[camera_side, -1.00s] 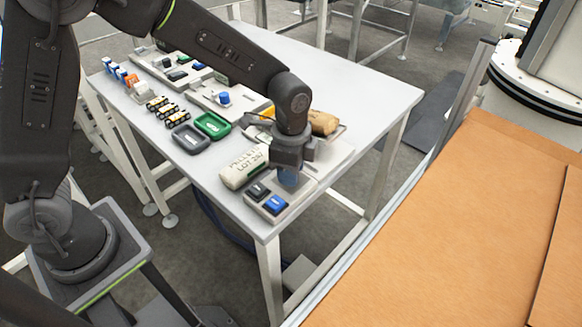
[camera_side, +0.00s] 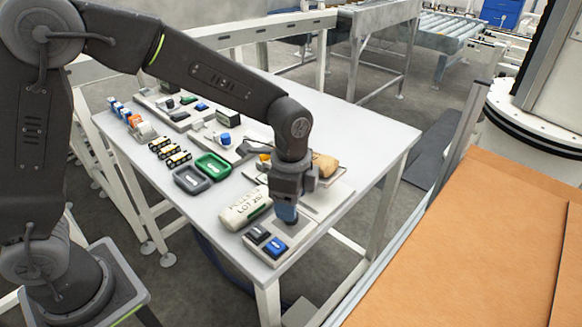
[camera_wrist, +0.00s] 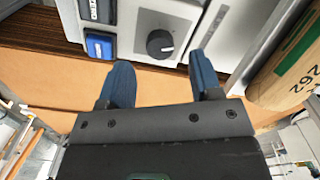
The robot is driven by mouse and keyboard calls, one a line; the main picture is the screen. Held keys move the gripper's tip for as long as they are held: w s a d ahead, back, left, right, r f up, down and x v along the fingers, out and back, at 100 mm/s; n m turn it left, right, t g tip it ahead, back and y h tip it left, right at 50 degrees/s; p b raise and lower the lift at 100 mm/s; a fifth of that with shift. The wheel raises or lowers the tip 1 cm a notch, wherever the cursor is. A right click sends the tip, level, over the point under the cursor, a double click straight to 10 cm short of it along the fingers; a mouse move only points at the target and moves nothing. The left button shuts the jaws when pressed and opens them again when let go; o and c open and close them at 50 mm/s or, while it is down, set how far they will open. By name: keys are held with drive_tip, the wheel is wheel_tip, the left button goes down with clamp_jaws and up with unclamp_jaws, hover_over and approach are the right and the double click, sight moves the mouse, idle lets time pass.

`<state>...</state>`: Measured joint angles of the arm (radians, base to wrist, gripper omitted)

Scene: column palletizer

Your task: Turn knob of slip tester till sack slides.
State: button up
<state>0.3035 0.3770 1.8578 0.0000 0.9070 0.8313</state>
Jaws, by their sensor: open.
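The slip tester's grey control panel (camera_side: 283,252) is at the near corner of the table. Its black knob (camera_wrist: 160,44) with a white mark shows in the wrist view, beyond and between my fingertips; in the side view my gripper hides it. My gripper (camera_wrist: 162,72) is open and empty, its blue fingers apart and not visibly touching the knob. It also shows over the panel in the side view (camera_side: 287,214). A tan sack (camera_side: 325,165) lies on a grey plate (camera_side: 343,184) behind my gripper, partly hidden. A cream lettered sack (camera_side: 245,207) lies beside the panel.
A black button (camera_side: 258,234) and a blue button (camera_side: 275,248) sit on the panel, close to my fingers. A green tray (camera_side: 213,165) and a grey tray (camera_side: 191,179) lie farther left. The table's right side (camera_side: 375,150) is clear.

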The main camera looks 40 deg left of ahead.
wheel_tip(320, 180, up, 10)
drive_tip(key=shift+r, duration=0.15)
idle(0.3)
drive_tip(key=s+a+r+n+t, duration=0.2)
drive_tip(key=s+a+n+t, duration=0.1)
drive_tip(key=s+a+n, duration=0.5)
drive_tip(key=s+a+r+n+t, duration=0.1)
drive_tip(key=s+a+n+t, duration=0.3)
drive_tip(key=s, duration=0.6)
drive_tip(key=w+d+f+n+g, duration=0.2)
drive_tip(key=w+d+n+g, duration=0.15)
drive_tip(key=w+d, duration=0.4)
drive_tip(key=w+d+f+n+g, duration=0.2)
drive_tip(key=w+d+n+g, duration=0.15)
drive_tip(key=w, duration=0.75)
drive_tip(key=shift+m, duration=0.5)
drive_tip(key=f, duration=0.8)
drive_tip(key=d+f, duration=0.1)
drive_tip(key=f, duration=0.4)
drive_tip(key=shift+s, duration=0.1)
